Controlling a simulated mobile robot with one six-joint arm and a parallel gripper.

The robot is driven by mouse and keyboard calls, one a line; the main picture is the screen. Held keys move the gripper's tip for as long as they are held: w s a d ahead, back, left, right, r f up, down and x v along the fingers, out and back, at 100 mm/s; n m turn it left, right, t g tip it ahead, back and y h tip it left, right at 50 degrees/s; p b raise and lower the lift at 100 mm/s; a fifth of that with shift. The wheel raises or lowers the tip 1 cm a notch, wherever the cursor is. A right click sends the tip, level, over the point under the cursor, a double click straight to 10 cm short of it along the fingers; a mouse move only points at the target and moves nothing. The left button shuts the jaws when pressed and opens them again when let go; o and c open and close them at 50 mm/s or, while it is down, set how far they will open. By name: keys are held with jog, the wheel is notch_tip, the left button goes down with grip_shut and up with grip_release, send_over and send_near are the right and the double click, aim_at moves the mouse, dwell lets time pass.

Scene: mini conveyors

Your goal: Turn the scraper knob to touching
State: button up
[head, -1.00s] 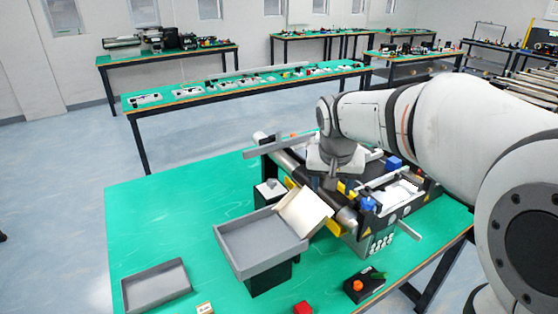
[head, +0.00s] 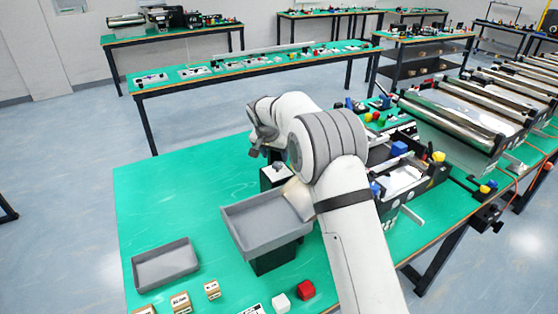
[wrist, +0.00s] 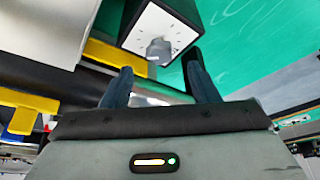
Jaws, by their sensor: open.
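The knob I take for the scraper knob (wrist: 158,47) is a grey knob on a white dial face (wrist: 160,22) with dark tick marks, atop a black box. In the wrist view it lies just beyond and between the two dark fingertips of my gripper (wrist: 158,64). The fingers are apart, with the knob not clamped. In the head view the black box with its white top (head: 277,177) stands behind the grey tray, and my gripper (head: 253,153) hangs just above and left of it. The knob's pointer setting is too small to read.
A raised grey tray (head: 262,225) stands directly in front of the dial box. A lower grey tray (head: 165,266), a red cube (head: 306,290) and a white cube (head: 281,303) lie nearer. My arm hides much of the conveyor. The green table is clear at left.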

aim_at(277, 164)
jog(key=shift+p+x, duration=0.6)
jog(key=shift+x, duration=1.8)
